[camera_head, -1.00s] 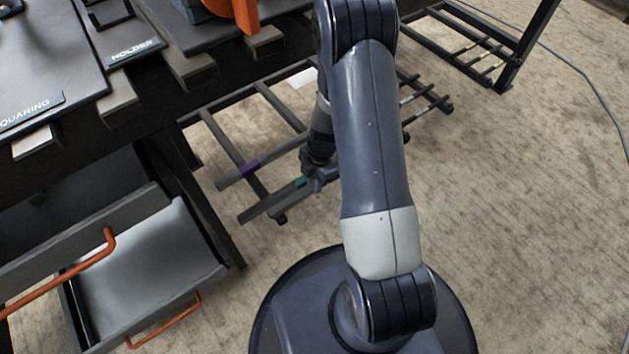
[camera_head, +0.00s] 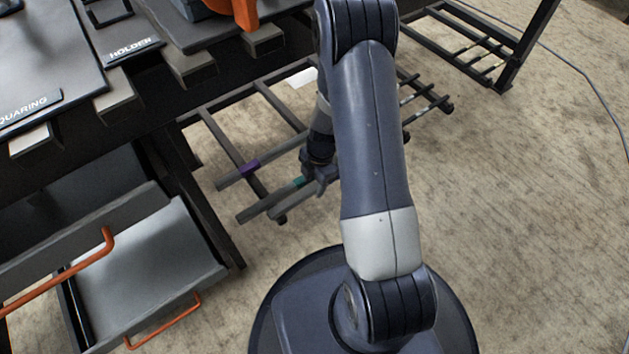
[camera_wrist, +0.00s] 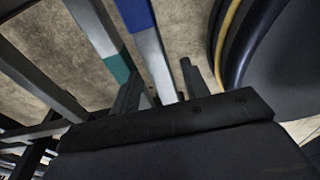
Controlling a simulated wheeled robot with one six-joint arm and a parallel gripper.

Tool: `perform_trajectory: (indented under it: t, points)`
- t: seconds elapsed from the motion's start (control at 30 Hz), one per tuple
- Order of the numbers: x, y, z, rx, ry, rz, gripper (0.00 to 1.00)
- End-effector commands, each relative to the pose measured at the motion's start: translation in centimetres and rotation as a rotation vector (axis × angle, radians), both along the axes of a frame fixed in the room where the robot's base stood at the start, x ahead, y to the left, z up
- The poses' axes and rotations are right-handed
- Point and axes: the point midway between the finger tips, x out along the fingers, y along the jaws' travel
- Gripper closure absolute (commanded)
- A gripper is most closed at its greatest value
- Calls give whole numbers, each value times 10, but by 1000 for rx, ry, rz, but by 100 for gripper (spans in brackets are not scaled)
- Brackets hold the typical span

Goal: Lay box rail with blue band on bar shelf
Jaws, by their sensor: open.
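The blue-banded box rail (camera_wrist: 152,50) is a silver bar running between my gripper's two fingers in the wrist view. Its blue band is near the top edge there. My gripper (camera_wrist: 162,90) is open around this rail; whether a finger touches it I cannot tell. In the head view my gripper (camera_head: 318,182) is low over the barred rack (camera_head: 228,146) beside the bench, partly behind my arm. A grey rail end (camera_head: 292,204) shows beside it, with no blue band visible. Which rack is the bar shelf is not labelled.
A teal-banded rail (camera_head: 285,192) lies close beside, and a purple-banded rail (camera_head: 236,175) farther left. Another low barred rack (camera_head: 470,45) stands at upper right. An open drawer (camera_head: 150,265) with orange handles is at lower left.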

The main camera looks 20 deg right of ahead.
Motion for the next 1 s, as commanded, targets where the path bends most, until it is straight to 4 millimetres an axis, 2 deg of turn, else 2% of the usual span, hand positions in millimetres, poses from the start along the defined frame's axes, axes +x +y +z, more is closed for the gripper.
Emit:
perform_trajectory:
  t: [0.3,0.5,0.7,1.0]
  points:
    - [4,-9,70,1,-5,-2,56]
    - [6,-14,106,1,-3,1,56]
    - [6,-16,122,1,-1,0,56]
    - [6,-17,123,1,-1,0,56]
